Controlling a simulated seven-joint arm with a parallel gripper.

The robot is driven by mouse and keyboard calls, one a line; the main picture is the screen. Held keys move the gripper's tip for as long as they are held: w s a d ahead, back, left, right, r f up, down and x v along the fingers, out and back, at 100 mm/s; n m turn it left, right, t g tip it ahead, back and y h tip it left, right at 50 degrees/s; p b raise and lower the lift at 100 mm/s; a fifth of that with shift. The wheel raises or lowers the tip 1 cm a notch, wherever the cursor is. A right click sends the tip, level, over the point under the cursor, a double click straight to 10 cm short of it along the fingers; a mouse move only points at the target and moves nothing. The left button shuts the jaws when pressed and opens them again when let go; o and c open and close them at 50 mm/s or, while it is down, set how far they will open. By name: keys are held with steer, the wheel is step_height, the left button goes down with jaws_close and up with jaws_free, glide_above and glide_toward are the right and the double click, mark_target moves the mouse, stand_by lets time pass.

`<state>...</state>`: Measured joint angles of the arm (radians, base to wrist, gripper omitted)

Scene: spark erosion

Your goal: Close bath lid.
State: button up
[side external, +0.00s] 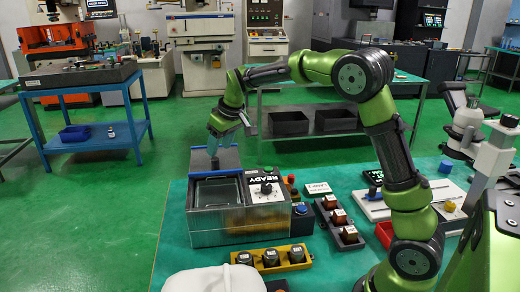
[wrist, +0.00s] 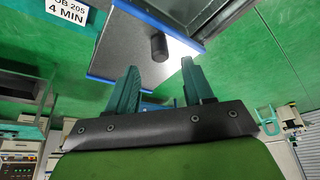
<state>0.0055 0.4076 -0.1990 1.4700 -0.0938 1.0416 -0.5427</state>
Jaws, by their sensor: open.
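The bath (side external: 240,228) is a metal box with a clear-looking window on top, standing on the teal mat. Its lid (side external: 229,159) is a dark grey panel with a blue edge, raised at the back of the bath. In the wrist view the lid (wrist: 125,50) carries a short black knob (wrist: 159,46). My gripper (side external: 214,146) is at the raised lid, pointing down. In the wrist view my gripper (wrist: 160,64) has its two teal fingers apart, with the knob just beyond and between the tips. I cannot tell whether a finger touches the lid.
A control panel marked READY (side external: 264,190) adjoins the bath on the right. A yellow tray (side external: 271,262) of dark parts lies in front, with a dark tray (side external: 338,223) to the right. A white cloth-like lump (side external: 214,280) lies at the front. A JOB 205 card (wrist: 68,12) shows.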

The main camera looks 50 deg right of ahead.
mark_target(216, 159)
steer(key=shift+x, duration=2.7)
jaws_close()
